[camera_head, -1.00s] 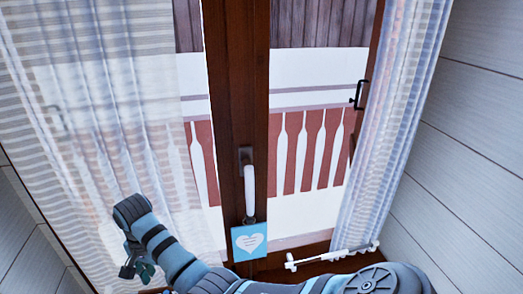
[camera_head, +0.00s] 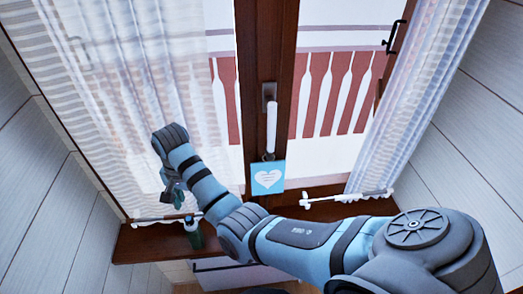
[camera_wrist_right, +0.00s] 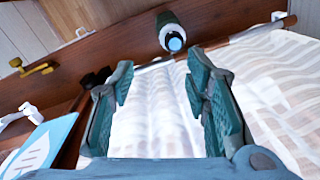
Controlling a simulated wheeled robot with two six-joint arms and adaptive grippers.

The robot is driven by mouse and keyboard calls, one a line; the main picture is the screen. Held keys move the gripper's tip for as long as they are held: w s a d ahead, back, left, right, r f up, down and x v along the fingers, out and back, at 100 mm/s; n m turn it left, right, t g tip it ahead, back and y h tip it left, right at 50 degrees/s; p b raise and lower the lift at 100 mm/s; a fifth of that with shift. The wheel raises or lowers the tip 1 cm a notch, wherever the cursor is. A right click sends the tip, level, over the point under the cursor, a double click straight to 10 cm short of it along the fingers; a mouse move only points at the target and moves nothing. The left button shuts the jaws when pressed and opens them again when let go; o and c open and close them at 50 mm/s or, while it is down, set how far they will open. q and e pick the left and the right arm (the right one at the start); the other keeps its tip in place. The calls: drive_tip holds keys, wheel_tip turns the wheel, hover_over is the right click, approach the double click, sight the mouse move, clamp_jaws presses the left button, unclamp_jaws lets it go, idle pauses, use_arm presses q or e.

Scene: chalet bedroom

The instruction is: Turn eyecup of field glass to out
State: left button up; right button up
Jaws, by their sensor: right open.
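The field glass (camera_head: 194,236) looks like a small dark green cylinder on the dark wooden sill, at the lower left in the head view. In the right wrist view the field glass (camera_wrist_right: 173,32) shows at the top, with a pale ring and a light blue round end facing the camera. I cannot tell how its eyecup is set. My right gripper (camera_head: 172,190) is above the field glass and apart from it, by the sheer curtain. In the wrist view its two teal fingers (camera_wrist_right: 165,85) are spread, with nothing between them. My left gripper is not in view.
The sill (camera_head: 140,240) runs below the window. Sheer curtains (camera_head: 120,90) hang at both sides. A white rod (camera_head: 345,198) lies on the sill at right. A brass-coloured piece (camera_wrist_right: 35,70) shows in the wrist view.

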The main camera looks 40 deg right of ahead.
drive_tip(key=s+d+f+n+b, duration=0.2)
drive_tip(key=s+f, duration=0.4)
drive_tip(key=f, duration=0.4)
drive_tip(key=s+d+f+n+t+b, duration=0.1)
drive_tip(key=s+d+f+n+b, duration=0.1)
drive_tip(key=s+f, duration=0.5)
drive_tip(key=s+d+f+n+b, duration=0.1)
drive_tip(key=s+d+f+n, duration=0.2)
drive_tip(key=f, duration=1)
drive_tip(key=s+d, duration=0.1)
drive_tip(key=s, duration=0.2)
drive_tip(key=shift+s+d+f+h+b, duration=0.25)
drive_tip(key=shift+d+f+h+b, duration=0.05)
drive_tip(key=shift+d+h+b, duration=0.1)
